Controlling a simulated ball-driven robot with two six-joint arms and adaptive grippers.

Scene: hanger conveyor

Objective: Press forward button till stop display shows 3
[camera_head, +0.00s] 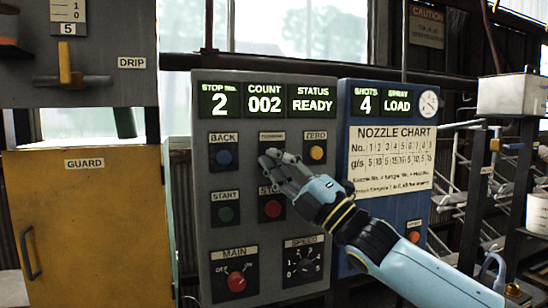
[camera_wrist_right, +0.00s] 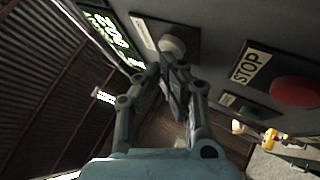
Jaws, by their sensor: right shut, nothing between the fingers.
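The grey control panel carries a stop display (camera_head: 220,100) that reads 2. The forward button is hidden behind my right gripper in the head view; its label (camera_head: 271,137) shows just above, too small to read clearly. In the right wrist view the pale round forward button (camera_wrist_right: 172,46) sits just beyond the fingertips. My right gripper (camera_head: 268,158) is shut and empty, its tips in front of that button. It also shows in the right wrist view (camera_wrist_right: 166,66). I cannot tell whether the tips touch the button. My left gripper is out of view.
Around it are the blue back button (camera_head: 224,157), yellow zero button (camera_head: 317,153), green start button (camera_head: 226,214) and red stop button (camera_head: 272,208), partly under my gripper. The count display (camera_head: 264,99) reads 002 and the status display (camera_head: 311,99) reads READY. A blue panel (camera_head: 362,195) adjoins.

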